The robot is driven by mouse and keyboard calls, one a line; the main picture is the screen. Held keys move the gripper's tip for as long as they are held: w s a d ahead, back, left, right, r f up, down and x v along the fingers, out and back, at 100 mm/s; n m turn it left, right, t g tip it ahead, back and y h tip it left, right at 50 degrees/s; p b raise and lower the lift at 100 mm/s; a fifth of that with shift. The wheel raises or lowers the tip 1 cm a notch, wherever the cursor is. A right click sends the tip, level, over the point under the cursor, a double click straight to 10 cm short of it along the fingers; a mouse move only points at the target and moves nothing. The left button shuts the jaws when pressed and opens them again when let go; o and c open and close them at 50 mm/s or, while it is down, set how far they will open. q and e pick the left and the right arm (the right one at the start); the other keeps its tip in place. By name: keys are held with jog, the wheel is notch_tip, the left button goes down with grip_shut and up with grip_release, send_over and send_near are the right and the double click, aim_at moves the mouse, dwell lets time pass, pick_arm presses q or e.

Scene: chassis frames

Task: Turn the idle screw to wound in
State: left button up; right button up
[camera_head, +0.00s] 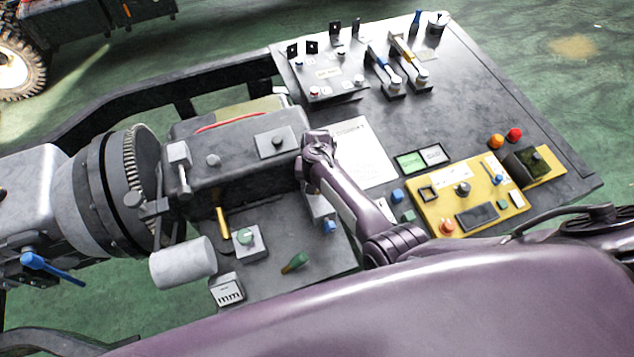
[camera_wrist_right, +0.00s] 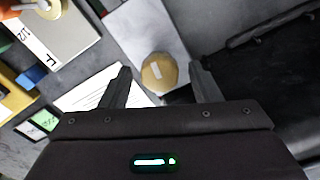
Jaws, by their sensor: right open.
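My right gripper (camera_head: 318,145) is at the right end of the grey engine block in the head view. In the right wrist view my right gripper (camera_wrist_right: 161,70) is open, with its two fingers apart. A round brass-coloured knob with a pale line across its top (camera_wrist_right: 158,76) shows between the fingertips, with no clear contact. It looks like the idle screw, though no readable label confirms this. In the head view my right arm hides this knob. My left gripper is not in view.
The engine block (camera_head: 235,155) lies left of my gripper. A white sheet (camera_head: 362,150) and a green card (camera_head: 410,161) lie to the right. A yellow panel (camera_head: 440,213) with knobs is farther right. Blue and yellow levers (camera_head: 385,72) stand behind.

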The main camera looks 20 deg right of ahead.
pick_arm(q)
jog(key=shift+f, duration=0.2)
pick_arm(e)
jog(key=shift+r, duration=0.65)
pick_arm(q)
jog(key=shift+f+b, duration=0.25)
jog(key=shift+b, duration=0.2)
pick_arm(e)
notch_tip(320, 180, up, 6)
jog(key=shift+r, duration=0.25)
